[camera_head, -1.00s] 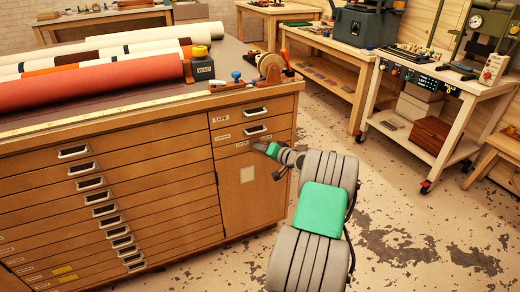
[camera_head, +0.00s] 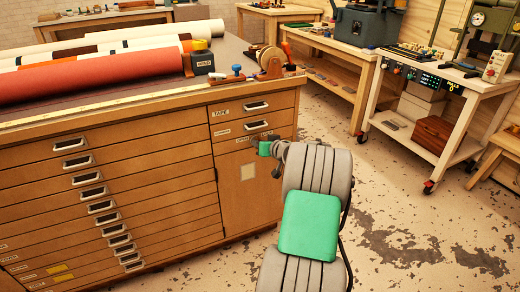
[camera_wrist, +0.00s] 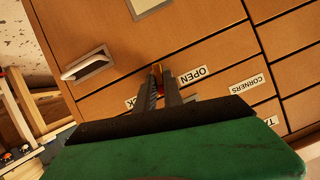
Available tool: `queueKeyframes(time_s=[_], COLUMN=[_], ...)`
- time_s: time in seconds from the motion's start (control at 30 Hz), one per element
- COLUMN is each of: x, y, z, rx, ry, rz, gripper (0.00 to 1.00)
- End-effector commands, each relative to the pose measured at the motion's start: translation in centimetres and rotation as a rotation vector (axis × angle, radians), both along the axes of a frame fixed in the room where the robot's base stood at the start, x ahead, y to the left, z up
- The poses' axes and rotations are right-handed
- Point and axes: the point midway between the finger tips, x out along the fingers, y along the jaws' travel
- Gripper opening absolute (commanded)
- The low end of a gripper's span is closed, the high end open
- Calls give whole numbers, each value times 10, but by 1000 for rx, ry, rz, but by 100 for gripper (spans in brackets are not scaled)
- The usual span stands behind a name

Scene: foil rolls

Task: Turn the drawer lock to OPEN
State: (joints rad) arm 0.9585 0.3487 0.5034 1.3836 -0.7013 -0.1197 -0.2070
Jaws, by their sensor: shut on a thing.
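In the wrist view the fingertips of my gripper (camera_wrist: 162,76) are shut on the drawer lock (camera_wrist: 157,69), on the front of the wooden cabinet. Only a small orange-red bit of the lock shows; the fingers hide the rest, so its turn angle cannot be told. The OPEN label (camera_wrist: 193,75) lies just right of the fingers. Another label (camera_wrist: 130,103), partly covered and ending in "CK", lies to their left.
The wooden cabinet (camera_head: 110,190) has a column of wide drawers with metal handles. Foil rolls (camera_head: 90,77) lie on top. The floor right of the cabinet is clear.

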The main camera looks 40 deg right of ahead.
Motion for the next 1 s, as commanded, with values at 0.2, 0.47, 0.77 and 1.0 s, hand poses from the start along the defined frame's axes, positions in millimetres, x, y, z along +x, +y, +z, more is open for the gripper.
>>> queueKeyframes(time_s=[0.2,0.47,0.77,1.0], x=[2,2,3,3], y=[4,6,8,9], z=[-4,-6,-7,-5], rx=[-197,-432,-696,-857], ry=[54,124,200,248], rz=[3,3,3,2], gripper=[0,0,0,0])
